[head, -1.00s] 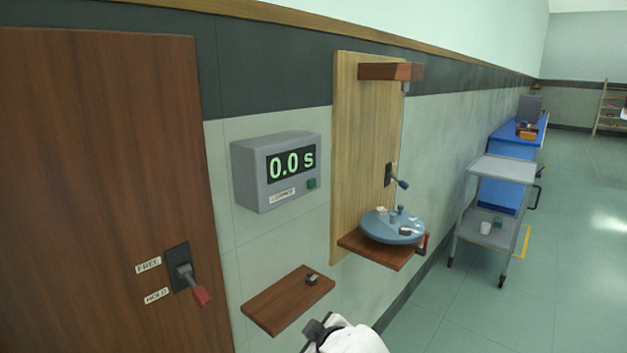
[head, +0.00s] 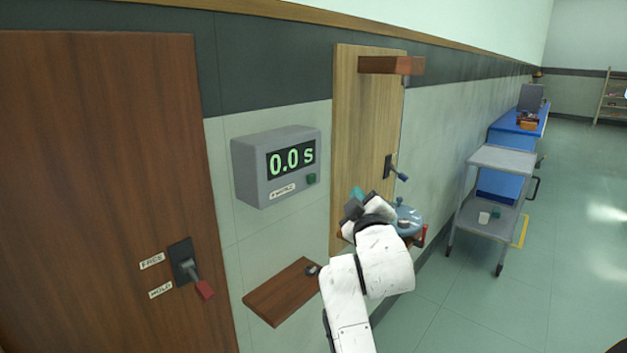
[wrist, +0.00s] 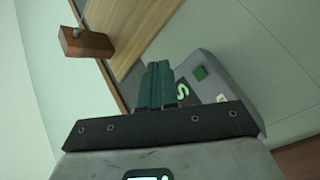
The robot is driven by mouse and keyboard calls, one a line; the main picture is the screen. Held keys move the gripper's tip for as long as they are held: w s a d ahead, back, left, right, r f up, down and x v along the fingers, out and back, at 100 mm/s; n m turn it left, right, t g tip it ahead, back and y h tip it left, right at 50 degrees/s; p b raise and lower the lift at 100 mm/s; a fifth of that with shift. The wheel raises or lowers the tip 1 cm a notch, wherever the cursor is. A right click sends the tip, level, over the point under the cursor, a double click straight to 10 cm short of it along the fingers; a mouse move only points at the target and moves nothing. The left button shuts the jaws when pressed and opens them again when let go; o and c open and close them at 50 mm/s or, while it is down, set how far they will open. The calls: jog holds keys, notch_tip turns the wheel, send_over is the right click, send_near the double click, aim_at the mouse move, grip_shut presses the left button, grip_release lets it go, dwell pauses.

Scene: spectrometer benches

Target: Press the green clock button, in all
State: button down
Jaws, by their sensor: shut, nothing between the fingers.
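The grey wall clock (head: 262,185) shows "0.0 s" in green digits on a dark display. The green clock button (head: 311,179) sits below the display at the right of its face. In the wrist view the green button (wrist: 200,73) shows just right of the fingers, on the tilted clock face (wrist: 222,88). My gripper (head: 357,193) is right of the clock and a little lower in the head view, apart from the button. Its teal fingers (wrist: 158,84) are shut together and empty, and they cover part of the display in the wrist view.
A wooden board (head: 352,95) on the wall right of the clock carries a brown block (head: 391,65), a lever (head: 395,169) and a blue disc, partly hidden by my arm. A small brown shelf (head: 275,298) is below the clock. A red-tipped lever (head: 203,289) is at left.

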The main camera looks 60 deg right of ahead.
aim_at(312, 179)
jog(key=shift+w, duration=0.1)
jog(key=w+d+b, duration=0.2)
jog(key=w, duration=0.6)
jog(key=shift+w, duration=0.2)
jog(key=shift+w, duration=0.1)
dwell(1.9)
jog(key=shift+w+d, duration=0.1)
jog(key=shift+w, duration=0.2)
jog(key=shift+w+d, duration=0.1)
jog(key=shift+w, duration=0.35)
dwell(0.7)
dwell(0.4)
jog(key=shift+s+a, duration=0.2)
jog(key=shift+s, duration=0.7)
jog(key=shift+s+p, duration=0.1)
jog(key=shift+p, duration=0.2)
